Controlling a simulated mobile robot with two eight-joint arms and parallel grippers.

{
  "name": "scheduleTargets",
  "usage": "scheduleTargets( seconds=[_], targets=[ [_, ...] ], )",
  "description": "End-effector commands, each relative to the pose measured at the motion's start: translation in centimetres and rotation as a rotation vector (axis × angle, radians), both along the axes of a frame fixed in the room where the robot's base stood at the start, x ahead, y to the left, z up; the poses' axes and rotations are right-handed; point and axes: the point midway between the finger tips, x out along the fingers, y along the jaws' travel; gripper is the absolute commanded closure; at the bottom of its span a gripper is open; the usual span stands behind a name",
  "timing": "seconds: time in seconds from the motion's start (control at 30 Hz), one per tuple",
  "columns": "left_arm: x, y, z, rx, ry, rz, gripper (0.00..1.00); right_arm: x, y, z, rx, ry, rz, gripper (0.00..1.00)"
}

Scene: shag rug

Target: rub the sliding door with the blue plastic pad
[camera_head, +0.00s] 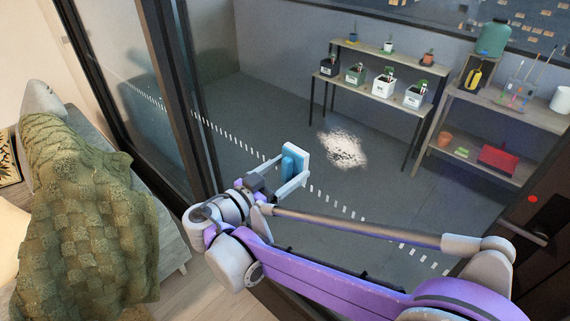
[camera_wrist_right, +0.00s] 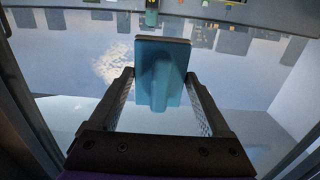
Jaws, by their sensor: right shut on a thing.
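The sliding door (camera_head: 186,95) is a dark-framed glass door with a dotted white strip across its glass. I cannot tell whether the plate touches the glass. My left gripper is out of view.
Beyond the glass are a plant bench (camera_head: 385,55), a second shelf (camera_head: 515,108) with pots and tools, and a white patch (camera_head: 342,149) on the grey floor. A dark handle panel (camera_head: 535,235) is at the lower right.

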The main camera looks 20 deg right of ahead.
Motion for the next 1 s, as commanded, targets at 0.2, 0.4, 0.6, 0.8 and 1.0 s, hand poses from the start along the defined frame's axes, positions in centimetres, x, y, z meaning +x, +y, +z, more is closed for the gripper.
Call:
scheduleTargets(
  seconds=[0.2, 0.4, 0.6, 0.8, 1.0],
  targets=[
    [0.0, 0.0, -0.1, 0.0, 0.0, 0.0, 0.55, 0.0, 0.2, 1.9, -0.042, -0.013, 0.015, 0.63],
    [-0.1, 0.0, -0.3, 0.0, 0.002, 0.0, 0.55, 0.6, -1.6, 1.8, -0.042, -0.012, 0.013, 0.63],
    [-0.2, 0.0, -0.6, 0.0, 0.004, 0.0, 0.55, 1.4, -3.5, 1.8, -0.041, -0.01, 0.014, 0.63],
    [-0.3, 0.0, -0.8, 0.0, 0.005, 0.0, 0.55, 2.0, -4.7, 1.8, -0.04, -0.011, 0.016, 0.63],
    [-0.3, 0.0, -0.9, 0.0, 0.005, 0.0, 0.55, 2.1, -5.1, 1.8, -0.04, -0.011, 0.016, 0.63]
  ],
)
